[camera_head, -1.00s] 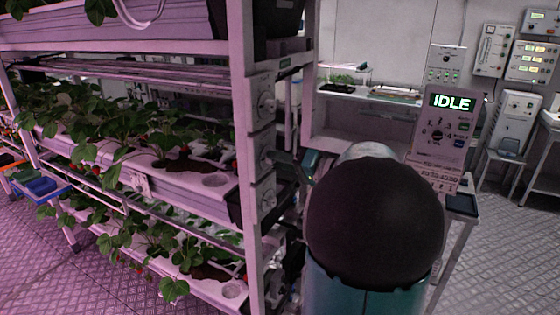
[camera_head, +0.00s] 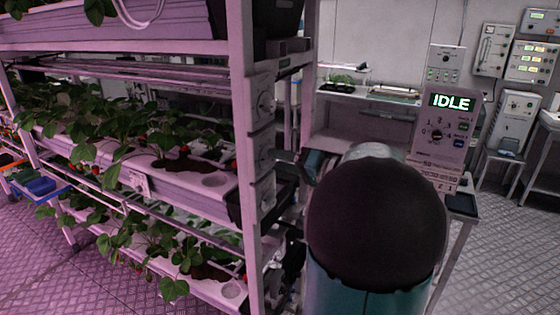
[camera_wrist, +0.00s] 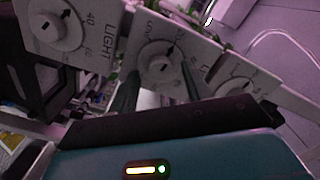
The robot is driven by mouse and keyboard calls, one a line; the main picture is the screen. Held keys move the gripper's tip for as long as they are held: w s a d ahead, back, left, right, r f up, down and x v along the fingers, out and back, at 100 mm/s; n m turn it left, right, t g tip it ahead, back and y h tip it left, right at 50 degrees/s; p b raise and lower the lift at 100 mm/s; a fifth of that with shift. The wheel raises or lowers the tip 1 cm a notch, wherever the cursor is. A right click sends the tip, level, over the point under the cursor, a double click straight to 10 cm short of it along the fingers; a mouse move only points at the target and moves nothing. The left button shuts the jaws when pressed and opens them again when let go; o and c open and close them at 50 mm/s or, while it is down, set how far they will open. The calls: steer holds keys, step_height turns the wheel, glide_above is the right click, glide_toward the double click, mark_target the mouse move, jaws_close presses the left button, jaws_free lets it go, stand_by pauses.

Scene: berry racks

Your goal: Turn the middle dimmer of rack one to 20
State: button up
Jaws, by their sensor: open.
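Three white dimmers sit on the end post of the strawberry rack: an upper one (camera_head: 265,105), a middle one (camera_head: 265,153) and a lower one (camera_head: 266,196). In the wrist view, the central dimmer (camera_wrist: 159,66) has a round knob with a dark pointer toward the upper right; its scale is too blurred to read. My gripper (camera_wrist: 160,78) is open, with one dark finger on each side of this knob. I cannot tell whether the fingers touch it. In the head view, my arm hides most of the gripper beside the middle dimmer.
In the wrist view, a left dimmer (camera_wrist: 57,24) marked LIGHT and a right dimmer (camera_wrist: 235,90) are close to the fingers. In the head view, a console (camera_head: 440,130) showing IDLE stands right of my arm. Shelves (camera_head: 365,95) are behind; floor (camera_head: 510,230) is clear at right.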

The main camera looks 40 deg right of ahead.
steer(key=v, duration=1.3)
steer(key=w+a+f+n+g+y, duration=0.15)
steer(key=a+g, duration=0.35)
steer(key=a, duration=0.6)
steer(key=w+a+f+n+g+y, duration=0.1)
steer(key=w+a+f+g, duration=0.2)
steer(key=a, duration=0.9)
steer(key=s+a+f+n+g+h, duration=0.3)
steer(key=s+a+h, duration=0.5)
steer(key=a, duration=0.5)
step_height(320, 180, down, 2)
steer(key=shift+f+n+h, duration=0.25)
steer(key=shift+n+h, duration=0.1)
steer(key=shift+n, duration=0.3)
steer(key=shift+c, duration=0.4)
